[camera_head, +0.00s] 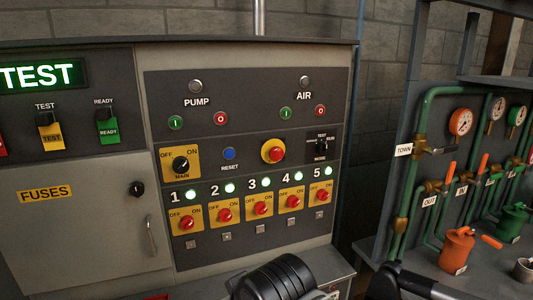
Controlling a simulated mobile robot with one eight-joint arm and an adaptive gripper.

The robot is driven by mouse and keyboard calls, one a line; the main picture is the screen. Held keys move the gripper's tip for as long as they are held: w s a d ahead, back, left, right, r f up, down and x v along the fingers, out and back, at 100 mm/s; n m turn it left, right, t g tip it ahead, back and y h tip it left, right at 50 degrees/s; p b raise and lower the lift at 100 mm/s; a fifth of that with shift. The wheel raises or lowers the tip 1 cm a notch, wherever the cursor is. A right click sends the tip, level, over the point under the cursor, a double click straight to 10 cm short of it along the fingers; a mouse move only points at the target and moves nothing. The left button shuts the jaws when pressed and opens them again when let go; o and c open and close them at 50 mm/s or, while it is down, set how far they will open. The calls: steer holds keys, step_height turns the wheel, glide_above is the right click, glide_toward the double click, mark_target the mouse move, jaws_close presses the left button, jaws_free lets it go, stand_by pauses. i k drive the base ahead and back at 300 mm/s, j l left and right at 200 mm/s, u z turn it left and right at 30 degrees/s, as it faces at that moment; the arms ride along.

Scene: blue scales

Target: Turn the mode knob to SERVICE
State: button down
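The mode knob (321,146) is a small black knob on a dark square plate at the right of the control panel, above the word MODE. TEST is printed above it and a label that looks like RUN is to its upper right. The label on its left is too small to read. The knob's pointer direction is too small to tell. The green display (38,75) at the upper left reads TEST. My gripper is not in view; dark parts at the bottom edge appear to be my arm, well below the knob.
A red button on a yellow plate (273,151) sits left of the mode knob. The MAIN switch (181,164) and a row of numbered red switches (261,208) are nearby. Green pipes (417,140) and gauges stand at the right. The space before the knob looks clear.

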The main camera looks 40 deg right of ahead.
mark_target(322, 148)
steer(key=z, duration=1.35)
